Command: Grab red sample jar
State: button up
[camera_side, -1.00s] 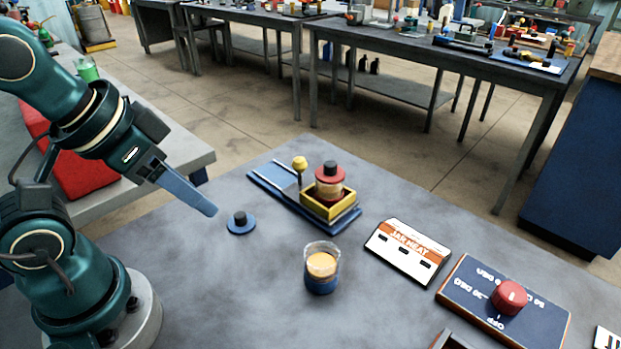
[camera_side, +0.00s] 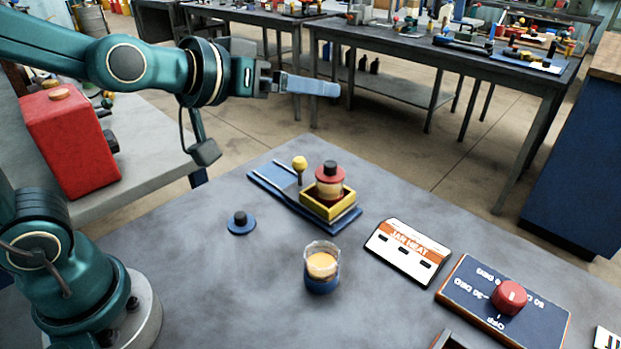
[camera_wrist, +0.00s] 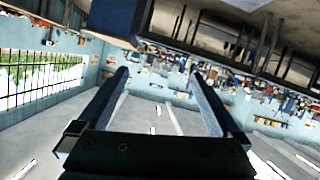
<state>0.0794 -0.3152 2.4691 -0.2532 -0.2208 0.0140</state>
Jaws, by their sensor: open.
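The red-lidded sample jar (camera_side: 330,180) with a black knob stands upright in a yellow square tray (camera_side: 341,210) on a blue sliding base (camera_side: 268,179). My gripper (camera_side: 335,89) is raised high above the table, well above and apart from the jar, and points to the right in the side view. In the wrist view my gripper (camera_wrist: 158,98) shows two blue-grey fingers spread apart with nothing between them. The jar is not visible in the wrist view, which faces the room's walls and window.
An open glass jar (camera_side: 321,268) with amber contents and a blue bottom stands at the front. A blue lid with a black knob (camera_side: 240,222) lies to its left. A "JAR HEAT" panel (camera_side: 407,250) and a red dial (camera_side: 509,297) are to the right.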

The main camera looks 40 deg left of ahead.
jog(key=n+t+y, duration=0.1)
send_over(323, 179)
jog(key=a, duration=0.1)
jog(key=f, duration=0.4)
jog(key=w+f+y, duration=0.1)
jog(key=f, duration=0.2)
jog(key=w+f+y, duration=0.1)
jog(key=f, duration=0.2)
jog(key=shift+w+a, duration=0.15)
jog(key=shift+a, duration=0.15)
jog(key=shift+m+g, duration=0.5)
jog(key=shift+g, duration=0.3)
jog(key=f, duration=0.2)
jog(key=s+d+f, duration=0.1)
jog(key=f, duration=0.5)
jog(key=shift+s+d, duration=0.15)
jog(key=shift+d, duration=0.1)
jog(key=shift+x, duration=2.4)
jog(key=shift+r, duration=0.1)
grip_shut()
